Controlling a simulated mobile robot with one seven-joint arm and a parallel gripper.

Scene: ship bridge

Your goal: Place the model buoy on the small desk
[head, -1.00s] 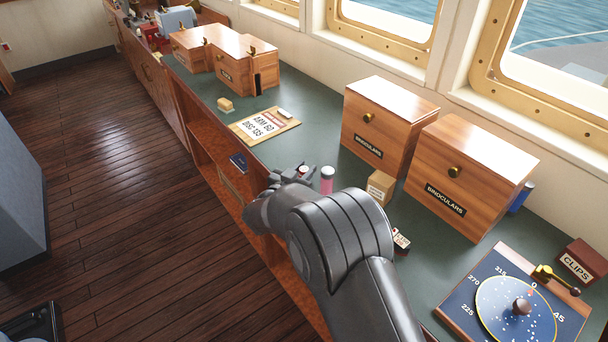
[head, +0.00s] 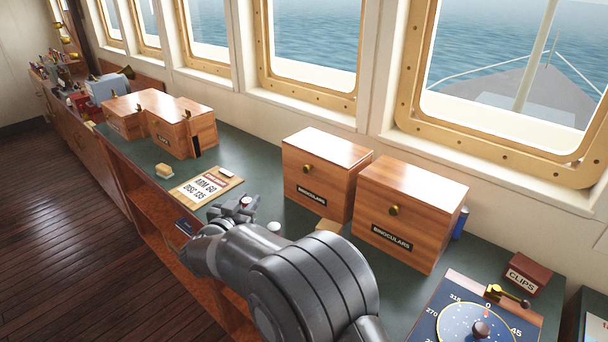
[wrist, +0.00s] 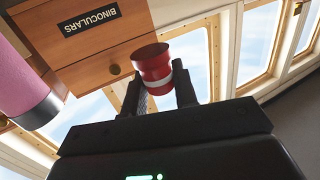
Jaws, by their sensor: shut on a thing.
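The model buoy, a small red cylinder with a white band (wrist: 153,66), is between my gripper's two dark fingers (wrist: 160,92) in the wrist view. The gripper is shut on it. I cannot make out a small desk apart from this long counter.
A pink cylinder (wrist: 18,85) is close by in the wrist view. Two wooden binoculars boxes (head: 327,172) (head: 410,212) stand right of my gripper. A label card (head: 206,187) lies beyond it, with more wooden boxes (head: 160,122) farther left. A clips box (head: 526,274) and dial board (head: 445,315) are at right.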

